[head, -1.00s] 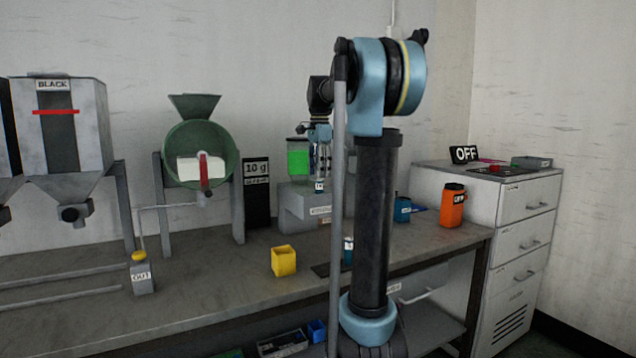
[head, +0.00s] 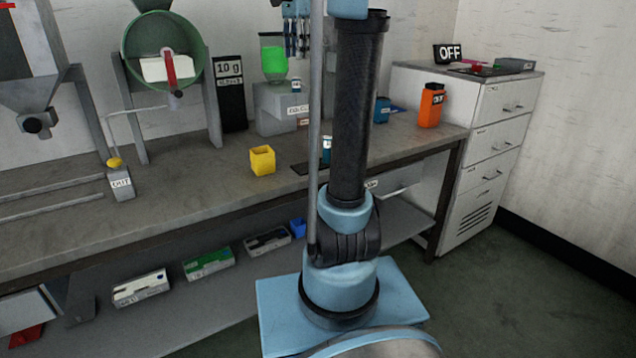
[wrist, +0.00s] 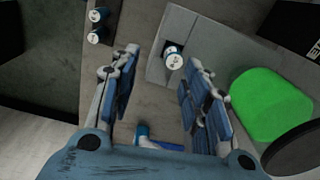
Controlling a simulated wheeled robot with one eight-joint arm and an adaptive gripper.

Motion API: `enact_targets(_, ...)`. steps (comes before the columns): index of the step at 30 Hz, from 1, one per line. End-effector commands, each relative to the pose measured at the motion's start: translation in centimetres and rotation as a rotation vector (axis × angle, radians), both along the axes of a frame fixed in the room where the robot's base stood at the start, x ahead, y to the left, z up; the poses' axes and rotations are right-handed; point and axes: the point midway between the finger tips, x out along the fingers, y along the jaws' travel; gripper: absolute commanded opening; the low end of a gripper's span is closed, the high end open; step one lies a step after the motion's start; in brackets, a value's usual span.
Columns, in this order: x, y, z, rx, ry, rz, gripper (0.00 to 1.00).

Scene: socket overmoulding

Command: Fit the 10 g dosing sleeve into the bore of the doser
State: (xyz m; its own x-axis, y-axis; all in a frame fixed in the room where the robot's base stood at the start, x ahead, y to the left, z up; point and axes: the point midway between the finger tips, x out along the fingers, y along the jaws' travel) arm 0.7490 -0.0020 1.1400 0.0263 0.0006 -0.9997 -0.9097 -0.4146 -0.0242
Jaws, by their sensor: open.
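The doser is a grey block (head: 268,100) with a green-filled hopper (head: 274,62) at the back of the bench. A small dark sleeve with a white labelled top (head: 297,86) is at the doser's lower step; it also shows in the wrist view (wrist: 172,58). I cannot tell how deep it sits in the bore. My gripper (head: 297,52) is open and empty above the doser, apart from the sleeve.
A yellow box (head: 262,160) is on the bench front. An orange canister (head: 431,105) and a blue container (head: 382,110) are to the right. A green drum machine (head: 160,55) stands at left.

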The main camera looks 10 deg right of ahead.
Motion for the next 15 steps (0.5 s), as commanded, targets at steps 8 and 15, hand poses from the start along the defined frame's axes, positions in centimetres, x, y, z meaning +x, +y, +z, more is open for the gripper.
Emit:
enact_targets(8,-8.1,0.0,-6.6,-0.013,-0.039,0.271,0.43)
enact_targets(15,-14.9,0.0,-13.7,-0.033,-0.072,0.511,0.43)
